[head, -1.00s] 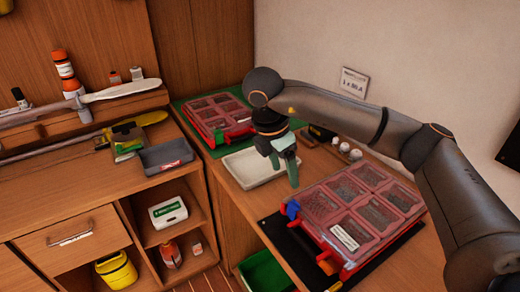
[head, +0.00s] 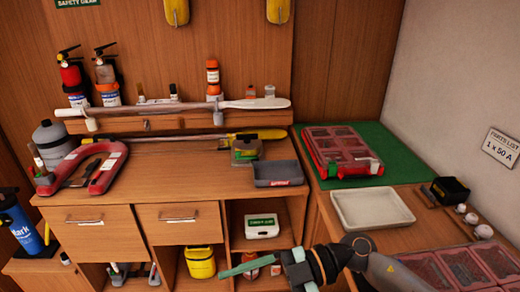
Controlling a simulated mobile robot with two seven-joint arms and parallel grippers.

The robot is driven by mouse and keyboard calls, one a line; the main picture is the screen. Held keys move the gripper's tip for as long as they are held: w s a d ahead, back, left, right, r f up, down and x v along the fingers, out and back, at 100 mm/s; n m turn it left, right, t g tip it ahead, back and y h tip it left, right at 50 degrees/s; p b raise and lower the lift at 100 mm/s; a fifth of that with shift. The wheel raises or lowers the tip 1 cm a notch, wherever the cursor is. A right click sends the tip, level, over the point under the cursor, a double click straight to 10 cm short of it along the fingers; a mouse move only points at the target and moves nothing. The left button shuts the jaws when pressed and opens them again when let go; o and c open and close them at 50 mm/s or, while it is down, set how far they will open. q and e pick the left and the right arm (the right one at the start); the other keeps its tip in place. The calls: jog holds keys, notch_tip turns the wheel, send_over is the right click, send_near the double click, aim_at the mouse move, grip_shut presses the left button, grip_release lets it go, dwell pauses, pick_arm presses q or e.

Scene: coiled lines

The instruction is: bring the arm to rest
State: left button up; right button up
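My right arm comes in at the bottom right, its dark wrist low in the head view. My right gripper (head: 238,268) has teal fingers pointing left, in front of the shelf openings below the workbench. The fingers are seen nearly edge-on, so the gap between them cannot be made out. No held object shows at the visible fingertip. My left gripper is not in view.
A red organizer case (head: 342,152) lies on a green mat (head: 400,150). A white tray (head: 372,208) stands before it and looks empty. A second red case (head: 470,268) is at bottom right. A grey bin (head: 277,173) and a red horseshoe-shaped object (head: 108,170) sit on the left bench.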

jog(key=w+d+r+m+t+y, duration=0.15)
jog(key=w+m+t+y, duration=0.35)
jog(key=m+t, duration=0.5)
jog(key=w+d+f+m+t+h, duration=0.3)
jog(key=d+f+m+t+h, duration=0.6)
jog(key=f+m+t+h, duration=0.15)
jog(key=s+d+f+m+g+h, duration=0.2)
jog(key=s+d+f+g+h, duration=0.1)
jog(key=s+f, duration=0.4)
jog(key=s+d+f+m+g+h, duration=0.2)
jog(key=s+d+f+g+h, duration=0.2)
jog(key=s+f, duration=0.4)
notch_tip(320, 180, down, 6)
jog(key=shift+d+f+h, duration=0.1)
jog(key=shift+d+h, duration=0.35)
jog(key=shift+d, duration=0.8)
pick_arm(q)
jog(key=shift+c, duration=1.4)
pick_arm(e)
jog(key=shift+m, duration=0.25)
jog(key=shift+c, duration=1.4)
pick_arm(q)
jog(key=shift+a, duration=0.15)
pick_arm(e)
jog(key=shift+a+g, duration=0.2)
jog(key=shift+g, duration=0.05)
jog(key=shift+c, duration=0.4)
